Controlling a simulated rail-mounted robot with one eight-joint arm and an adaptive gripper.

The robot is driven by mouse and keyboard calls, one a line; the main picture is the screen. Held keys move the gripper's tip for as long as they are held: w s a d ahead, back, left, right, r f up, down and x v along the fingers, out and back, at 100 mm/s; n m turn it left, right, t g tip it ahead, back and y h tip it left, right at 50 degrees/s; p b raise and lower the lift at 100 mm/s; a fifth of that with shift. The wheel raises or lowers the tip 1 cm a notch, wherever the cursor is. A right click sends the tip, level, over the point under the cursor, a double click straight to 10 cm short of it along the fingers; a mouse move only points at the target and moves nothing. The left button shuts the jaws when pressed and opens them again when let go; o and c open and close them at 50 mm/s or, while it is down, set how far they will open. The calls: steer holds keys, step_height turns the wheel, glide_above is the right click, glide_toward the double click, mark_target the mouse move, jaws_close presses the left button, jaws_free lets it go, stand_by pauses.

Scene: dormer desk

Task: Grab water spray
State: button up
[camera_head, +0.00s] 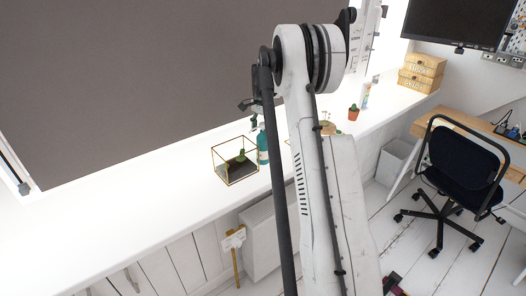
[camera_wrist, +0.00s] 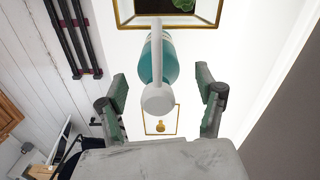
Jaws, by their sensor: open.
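The water spray is a teal bottle (camera_head: 262,147) standing on the white ledge, right beside a brass-framed glass terrarium. In the wrist view the water spray (camera_wrist: 157,62) shows its teal body and a white top. My gripper (camera_wrist: 161,84) is open, with one finger on each side of the bottle's white top. Gaps show between both fingers and the bottle, and nothing is held. In the head view my gripper (camera_head: 254,104) is just above the bottle, partly hidden by my arm.
The terrarium (camera_head: 235,161) with a small green plant stands close left of the bottle. Another brass-framed item (camera_wrist: 161,120) shows in the wrist view. A small potted plant (camera_head: 353,113) stands farther right. The ledge (camera_head: 130,215) is clear at left. A chair (camera_head: 464,160) is at right.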

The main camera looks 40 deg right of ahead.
mark_target(263, 147)
steer(key=shift+s+f, duration=0.1)
steer(key=shift+f, duration=1.6)
jaws_close()
